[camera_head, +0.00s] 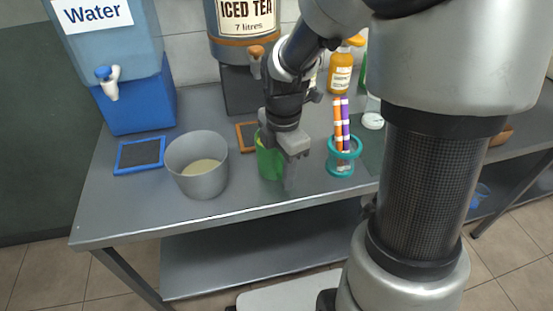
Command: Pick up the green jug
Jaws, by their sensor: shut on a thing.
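The green jug (267,160) stands on the grey metal table (232,208), near its front edge and close to the middle of the picture. My gripper (287,170) points down at the jug's right side and is shut on it. The gripper and wrist cover the jug's right part and some of its rim. The jug looks upright. I cannot tell whether its base touches the table.
A grey pot (198,180) stands just left of the jug. A teal holder (343,160) with striped tubes is to the right. Behind are the blue water dispenser (135,100), the iced tea dispenser (243,45) and an orange bottle (340,75). A blue-framed slate (140,155) lies left.

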